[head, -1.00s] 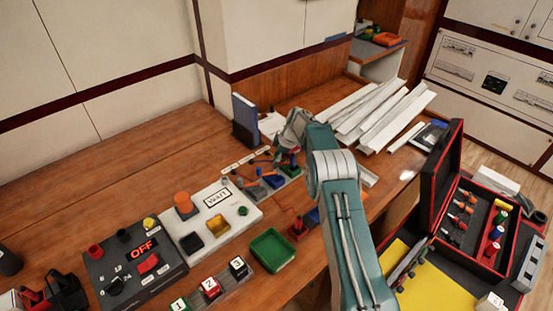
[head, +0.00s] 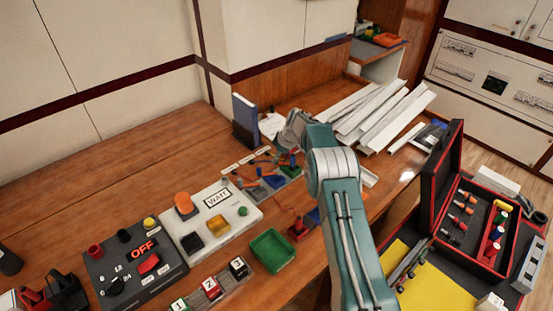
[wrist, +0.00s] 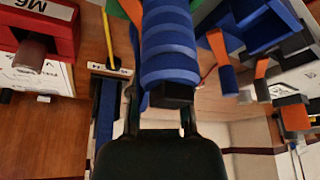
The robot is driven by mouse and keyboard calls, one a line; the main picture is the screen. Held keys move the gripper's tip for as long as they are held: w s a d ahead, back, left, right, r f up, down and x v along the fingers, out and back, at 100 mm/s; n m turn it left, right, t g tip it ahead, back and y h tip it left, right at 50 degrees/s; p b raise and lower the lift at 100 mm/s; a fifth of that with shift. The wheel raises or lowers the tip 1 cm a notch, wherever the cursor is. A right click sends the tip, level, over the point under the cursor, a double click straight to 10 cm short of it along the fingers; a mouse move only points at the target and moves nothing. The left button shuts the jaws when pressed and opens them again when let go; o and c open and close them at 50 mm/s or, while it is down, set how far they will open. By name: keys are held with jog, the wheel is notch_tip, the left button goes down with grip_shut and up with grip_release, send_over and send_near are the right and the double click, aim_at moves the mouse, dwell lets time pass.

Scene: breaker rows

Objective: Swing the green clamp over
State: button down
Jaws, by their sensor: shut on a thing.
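In the wrist view, a blue ribbed handle with a black end (wrist: 168,50) stands between the two fingers of my gripper (wrist: 160,112), which is shut on it. Green surfaces (wrist: 130,7) show behind the handle at the top edge. I cannot tell whether the handle belongs to the green clamp. In the head view, my gripper (head: 287,138) is over the far end of the row of small coloured clamps (head: 270,180), partly hidden by my arm. A blue upright part shows just below it.
A red block marked M6 (wrist: 40,35) and more blue and orange parts (wrist: 265,25) flank the handle. Nearby are a white WAIT panel (head: 212,222), a green tray (head: 272,250), a dark OFF panel (head: 140,265) and white trunking (head: 375,110). The back left table is clear.

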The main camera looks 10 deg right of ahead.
jog(key=m, duration=0.2)
jog(key=w+m+t+h, duration=0.1)
jog(key=m, duration=0.2)
jog(key=shift+w+d+f+m, duration=0.1)
jog(key=shift+w+d+m, duration=0.15)
jog(key=shift+m, duration=0.05)
jog(key=shift+w+d+m+t+h, duration=0.2)
jog(key=shift+m+h, duration=0.15)
jog(key=shift+m, duration=0.35)
jog(key=shift+w+d+m+t+h, duration=0.1)
jog(key=shift+m+t+h, duration=0.15)
jog(key=shift+m, duration=0.45)
jog(key=shift+w+d+m+t+h, duration=0.15)
jog(key=shift+m+h, duration=0.25)
jog(key=shift+m, duration=0.3)
jog(key=shift+d, duration=0.1)
jog(key=c, duration=0.6)
grip_release()
jog(key=shift+w, duration=0.1)
jog(key=shift+r, duration=0.35)
jog(key=v, duration=1.1)
jog(key=shift+s, duration=0.25)
